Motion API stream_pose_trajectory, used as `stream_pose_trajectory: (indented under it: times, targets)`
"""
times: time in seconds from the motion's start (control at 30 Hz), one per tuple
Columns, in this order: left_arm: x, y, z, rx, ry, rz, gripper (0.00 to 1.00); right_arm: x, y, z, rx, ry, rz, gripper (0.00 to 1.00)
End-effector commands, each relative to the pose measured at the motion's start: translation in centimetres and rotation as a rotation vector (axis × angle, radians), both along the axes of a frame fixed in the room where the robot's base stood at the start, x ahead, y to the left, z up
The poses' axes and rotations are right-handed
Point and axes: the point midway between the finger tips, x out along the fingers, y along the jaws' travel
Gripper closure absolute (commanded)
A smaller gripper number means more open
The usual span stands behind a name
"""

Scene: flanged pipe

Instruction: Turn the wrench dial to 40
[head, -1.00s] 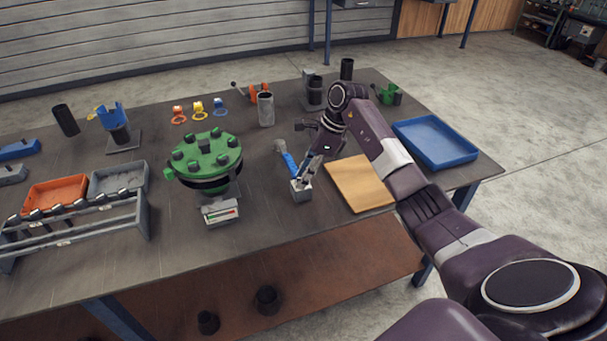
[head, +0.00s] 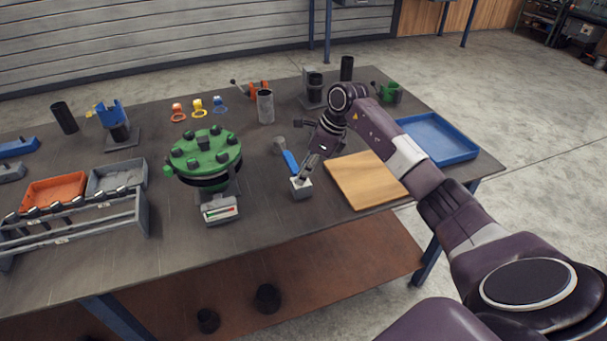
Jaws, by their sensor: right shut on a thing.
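The wrench (head: 289,160) has a blue handle and a round grey head. It lies tilted with its lower end at a small light grey block (head: 301,194) near the front middle of the table. My right gripper (head: 303,177) points down at that lower end, just above the block. It is shut on the wrench dial, which its fingers mostly hide. The dial's number is too small to read. My left gripper is out of view.
A green flange (head: 206,153) with several dark bolts stands left of the wrench, with a small gauge box (head: 220,210) in front. A wooden board (head: 366,182) and a blue tray (head: 437,138) lie to the right. A grey cylinder (head: 265,107) stands behind.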

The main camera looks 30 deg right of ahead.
Motion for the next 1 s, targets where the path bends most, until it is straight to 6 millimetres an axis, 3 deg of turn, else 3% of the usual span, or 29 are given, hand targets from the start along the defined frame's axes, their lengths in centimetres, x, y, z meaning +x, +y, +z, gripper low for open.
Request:
stream_pose_trajectory:
  times: [1.0]
  targets:
    - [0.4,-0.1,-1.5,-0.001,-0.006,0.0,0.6,0.0,0.6,0.1,-0.001,-0.006,-0.934,1.0]
